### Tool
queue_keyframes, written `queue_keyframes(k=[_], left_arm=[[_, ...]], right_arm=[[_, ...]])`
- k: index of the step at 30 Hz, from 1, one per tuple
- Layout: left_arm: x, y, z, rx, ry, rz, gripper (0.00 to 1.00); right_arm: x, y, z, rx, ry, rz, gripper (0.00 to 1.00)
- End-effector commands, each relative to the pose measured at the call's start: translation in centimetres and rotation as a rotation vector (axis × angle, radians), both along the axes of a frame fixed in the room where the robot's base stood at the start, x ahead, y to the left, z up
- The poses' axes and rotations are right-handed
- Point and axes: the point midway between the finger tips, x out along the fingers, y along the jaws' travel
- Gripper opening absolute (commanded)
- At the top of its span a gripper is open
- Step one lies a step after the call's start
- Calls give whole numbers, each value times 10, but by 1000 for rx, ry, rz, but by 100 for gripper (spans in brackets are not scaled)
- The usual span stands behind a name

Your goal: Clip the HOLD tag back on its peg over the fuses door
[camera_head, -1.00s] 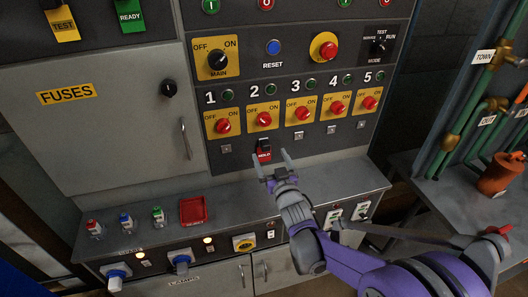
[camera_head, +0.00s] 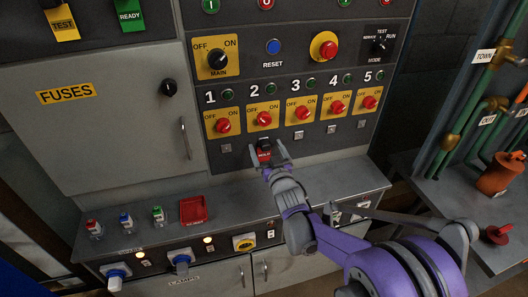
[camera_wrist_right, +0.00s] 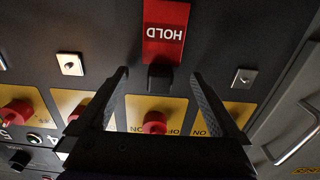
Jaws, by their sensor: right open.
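The HOLD tag (camera_head: 265,155) is red with a black top part and hangs on the dark panel below switch 2. In the right wrist view the HOLD tag (camera_wrist_right: 166,32) appears upside down, with its black part (camera_wrist_right: 160,78) nearest me. My right gripper (camera_head: 268,149) is open at the tag, one finger on each side. In the wrist view gaps show between the black part and both fingers. The grey fuses door (camera_head: 100,130) is closed at the left. No empty peg can be made out above it. My left gripper is out of view.
A yellow TEST tag (camera_head: 61,22) and a green READY tag (camera_head: 129,14) hang above the fuses door. Red rotary switches (camera_head: 264,119) line the panel just above my gripper. A red tray (camera_head: 193,210) and small coloured-top items stand on the ledge below.

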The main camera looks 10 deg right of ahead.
Motion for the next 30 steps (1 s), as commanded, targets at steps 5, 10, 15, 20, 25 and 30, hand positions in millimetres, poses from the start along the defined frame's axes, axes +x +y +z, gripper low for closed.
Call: queue_keyframes(k=[5,10,15,20,25,30], left_arm=[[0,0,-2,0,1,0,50],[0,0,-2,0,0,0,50],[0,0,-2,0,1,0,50],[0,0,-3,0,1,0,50],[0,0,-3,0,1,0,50],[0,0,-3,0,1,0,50]], right_arm=[[0,0,0,0,0,0,100],[0,0,0,0,0,0,100],[0,0,0,0,0,0,100],[0,0,0,0,0,0,100],[0,0,0,0,0,0,100],[0,0,0,0,0,0,80]])
